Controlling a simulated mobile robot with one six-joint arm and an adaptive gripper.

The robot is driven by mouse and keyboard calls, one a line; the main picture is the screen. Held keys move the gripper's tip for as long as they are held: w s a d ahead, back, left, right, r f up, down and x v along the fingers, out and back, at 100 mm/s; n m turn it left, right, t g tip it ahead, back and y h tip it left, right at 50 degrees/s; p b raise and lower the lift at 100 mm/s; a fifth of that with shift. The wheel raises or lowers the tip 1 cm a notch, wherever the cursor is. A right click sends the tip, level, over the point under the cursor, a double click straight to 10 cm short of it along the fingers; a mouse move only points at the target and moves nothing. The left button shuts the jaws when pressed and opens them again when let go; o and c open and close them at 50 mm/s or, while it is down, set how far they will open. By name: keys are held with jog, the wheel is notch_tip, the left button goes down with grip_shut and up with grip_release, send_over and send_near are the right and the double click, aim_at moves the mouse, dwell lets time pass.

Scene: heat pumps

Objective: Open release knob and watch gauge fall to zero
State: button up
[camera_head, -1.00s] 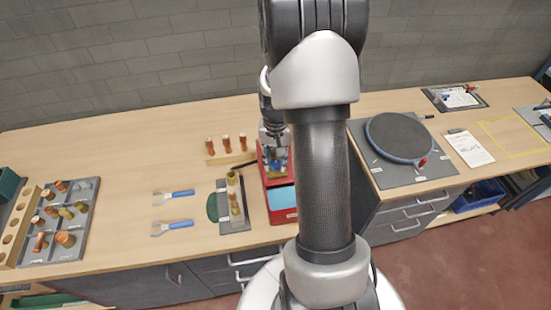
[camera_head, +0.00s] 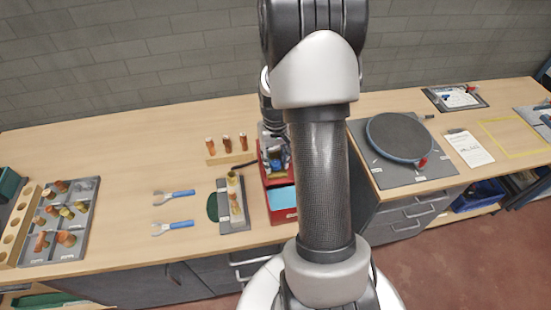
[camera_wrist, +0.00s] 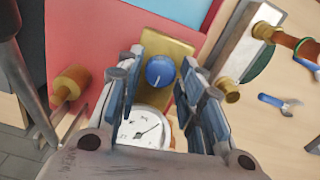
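The release knob (camera_wrist: 159,71), blue with a white line, sits on a brass plate (camera_wrist: 180,50) in the wrist view. The white round gauge (camera_wrist: 143,129) is below it, partly hidden by my gripper. Its dark needle points toward the upper right; the scale numbers are too small to read. My gripper (camera_wrist: 161,62) is open, with its fingers on either side of the knob and gaps visible. I cannot tell its exact height above the knob. In the head view my gripper (camera_head: 273,143) is over the red unit (camera_head: 280,213), and my arm hides part of it.
A grey block with copper and brass fittings (camera_head: 234,196) stands left of the red unit. A wooden rack (camera_head: 227,157) with copper pieces is behind. Two blue-handled wrenches (camera_head: 182,193) lie further left. A round grey plate (camera_head: 398,136) is at right. The back left bench is clear.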

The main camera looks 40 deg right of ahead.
aim_at(275, 163)
jog(key=shift+o, duration=1.1)
notch_tip(275, 163, up, 12)
jog(key=s+a+r+n+t+b, duration=0.1)
jog(key=s+a+r+b, duration=0.15)
jog(key=a, duration=0.45)
jog(key=s+a+r+n+t+b, duration=0.1)
jog(key=s+a+r, duration=0.1)
jog(key=a+r, duration=0.35)
jog(key=s+a+f+n+t+b, duration=0.2)
jog(key=s+a, duration=0.8)
jog(key=a, duration=0.1)
jog(key=shift+s+a+f+n+t+b, duration=0.15)
jog(key=shift+s+n+t+b, duration=0.15)
jog(key=shift+n+b, duration=0.1)
